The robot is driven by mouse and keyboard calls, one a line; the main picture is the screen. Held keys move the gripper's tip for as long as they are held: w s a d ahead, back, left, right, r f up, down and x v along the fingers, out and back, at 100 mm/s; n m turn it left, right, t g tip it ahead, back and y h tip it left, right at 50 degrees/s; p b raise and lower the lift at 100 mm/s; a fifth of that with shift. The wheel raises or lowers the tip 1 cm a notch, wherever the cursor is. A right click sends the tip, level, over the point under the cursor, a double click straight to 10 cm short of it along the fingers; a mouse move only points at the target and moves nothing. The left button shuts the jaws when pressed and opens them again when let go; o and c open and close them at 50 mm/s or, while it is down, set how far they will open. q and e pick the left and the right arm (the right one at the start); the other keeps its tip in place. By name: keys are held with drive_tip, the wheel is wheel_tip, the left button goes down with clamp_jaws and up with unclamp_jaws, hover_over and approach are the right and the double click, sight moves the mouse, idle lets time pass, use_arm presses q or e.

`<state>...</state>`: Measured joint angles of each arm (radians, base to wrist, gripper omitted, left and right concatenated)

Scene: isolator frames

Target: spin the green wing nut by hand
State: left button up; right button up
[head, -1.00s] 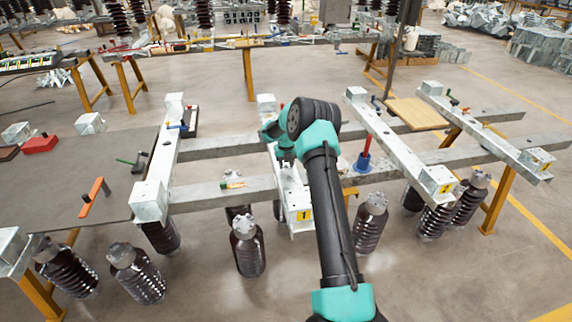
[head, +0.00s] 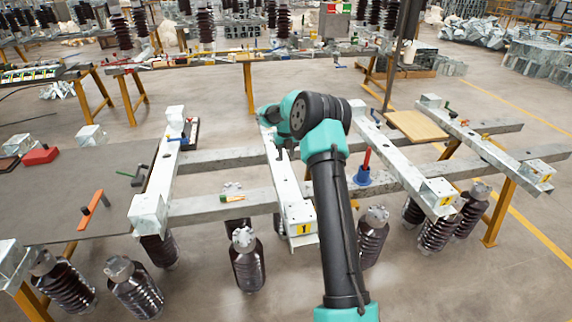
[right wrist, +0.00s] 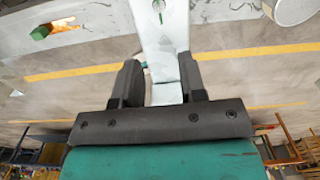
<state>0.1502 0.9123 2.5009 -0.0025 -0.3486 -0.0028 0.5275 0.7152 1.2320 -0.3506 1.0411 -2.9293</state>
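A small green piece (right wrist: 163,17), probably the green wing nut, shows in the slot of a pale metal bar (right wrist: 160,45) in the right wrist view. In the head view I cannot make it out on the bar marked 1 (head: 288,190); my right arm covers part of that area. My right gripper (head: 284,154) is over this bar. In the right wrist view its two dark fingers (right wrist: 160,82) are apart with nothing held between them, and the green piece lies beyond their tips. My left gripper is not in view.
A green and orange item (head: 234,198) lies on the front crossbeam (head: 210,208), left of the bar. A blue-based, red-handled tool (head: 364,170) stands to the right. A grey table (head: 60,205) at left holds an orange-handled tool (head: 95,200) and a red block (head: 41,156).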

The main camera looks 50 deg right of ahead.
wheel_tip(320, 180, up, 5)
drive_tip(key=shift+f, duration=0.1)
idle(0.3)
